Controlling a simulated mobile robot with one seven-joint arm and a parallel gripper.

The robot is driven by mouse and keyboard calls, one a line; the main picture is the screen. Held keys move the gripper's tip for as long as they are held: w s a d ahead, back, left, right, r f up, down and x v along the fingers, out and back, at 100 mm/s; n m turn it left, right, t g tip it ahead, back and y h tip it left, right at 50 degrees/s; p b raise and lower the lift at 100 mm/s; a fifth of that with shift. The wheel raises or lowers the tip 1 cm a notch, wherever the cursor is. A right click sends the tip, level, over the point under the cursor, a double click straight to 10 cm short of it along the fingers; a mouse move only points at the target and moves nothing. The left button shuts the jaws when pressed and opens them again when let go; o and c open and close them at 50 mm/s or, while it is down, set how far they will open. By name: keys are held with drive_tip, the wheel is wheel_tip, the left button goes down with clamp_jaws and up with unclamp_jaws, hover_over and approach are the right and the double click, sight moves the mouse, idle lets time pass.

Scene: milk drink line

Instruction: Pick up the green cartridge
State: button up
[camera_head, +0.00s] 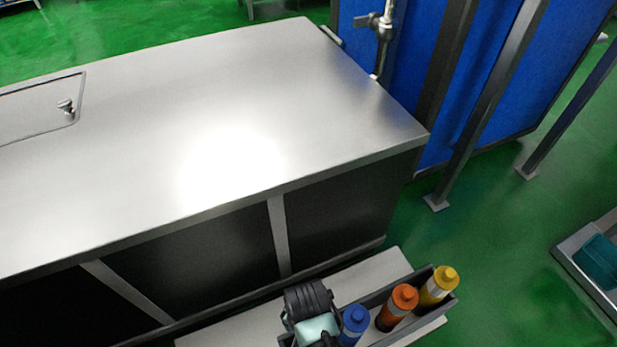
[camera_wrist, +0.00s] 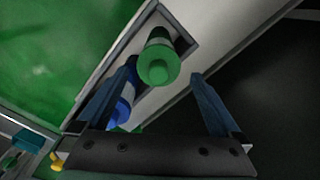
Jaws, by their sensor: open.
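The green cartridge (camera_wrist: 157,64) stands in a dark holder in the wrist view, its round cap towards the camera. My gripper (camera_wrist: 163,72) is open, with one blue finger on each side in the picture. The cartridge shows between the fingertips, nearer the left one. Nothing is gripped, and I cannot tell how far the tips are from the cap. In the head view the dark end of my arm covers the holder's left end, and the green cartridge is hidden there.
A blue cartridge (camera_head: 354,320), an orange cartridge (camera_head: 398,303) and a yellow cartridge (camera_head: 439,284) stand in the same holder (camera_head: 375,299). The blue one is partly behind my left finger in the wrist view (camera_wrist: 122,112). A bare metal counter (camera_head: 200,120) stands behind.

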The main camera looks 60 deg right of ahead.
wheel_tip(320, 180, down, 6)
drive_tip(key=b, duration=0.2)
drive_tip(key=shift+b, duration=0.4)
drive_tip(key=shift+s, duration=0.1)
clamp_jaws()
